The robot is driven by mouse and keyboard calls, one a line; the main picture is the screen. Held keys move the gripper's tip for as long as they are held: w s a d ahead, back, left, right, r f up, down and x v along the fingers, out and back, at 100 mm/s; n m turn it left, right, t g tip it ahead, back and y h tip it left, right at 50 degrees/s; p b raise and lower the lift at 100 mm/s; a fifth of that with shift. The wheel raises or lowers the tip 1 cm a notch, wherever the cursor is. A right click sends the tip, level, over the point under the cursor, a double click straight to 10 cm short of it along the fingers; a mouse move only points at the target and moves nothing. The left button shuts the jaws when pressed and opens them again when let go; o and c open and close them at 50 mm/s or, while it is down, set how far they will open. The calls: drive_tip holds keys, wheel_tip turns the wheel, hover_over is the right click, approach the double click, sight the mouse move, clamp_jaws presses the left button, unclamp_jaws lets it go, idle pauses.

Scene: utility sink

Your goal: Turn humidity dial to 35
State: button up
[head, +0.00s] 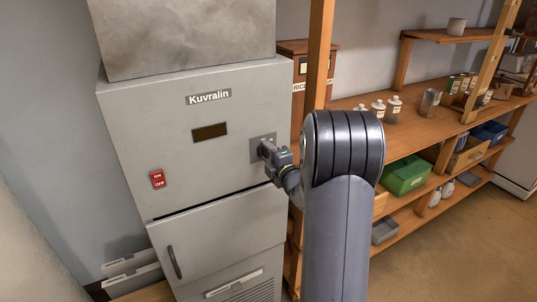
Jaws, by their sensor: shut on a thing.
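A grey cabinet machine labelled Kuvralin (160,130) stands at the left of the head view. A square plate (256,150) with small marks sits on the right of its front panel. My gripper (264,149) is at this plate, shut on what appears to be the dial there. The dial itself is hidden behind my gripper, so its setting cannot be read. A dark display window (209,132) is on the panel to the left and shows no readable value. A red ON/OFF switch (157,179) is at the lower left.
Wooden shelves (440,121) with bottles, cans and a green bin (404,175) stand to the right of the machine. A wooden post (319,60) rises close behind my arm. Brown floor (450,250) is open at the lower right.

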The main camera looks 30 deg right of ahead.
drive_tip(key=shift+f+m+b, duration=0.15)
drive_tip(key=shift+m+b, duration=0.25)
drive_tip(key=shift+b, duration=0.15)
drive_tip(key=shift+c, duration=0.4)
drive_tip(key=m+b, duration=0.2)
drive_tip(key=m, duration=0.1)
drive_tip(key=m+b, duration=0.2)
drive_tip(key=m, duration=0.8)
drive_tip(key=shift+m, duration=0.4)
drive_tip(key=m+p, duration=0.1)
drive_tip(key=m, duration=0.4)
drive_tip(key=shift+p, duration=0.35)
drive_tip(key=o, duration=1)
drive_tip(key=shift+s, duration=0.1)
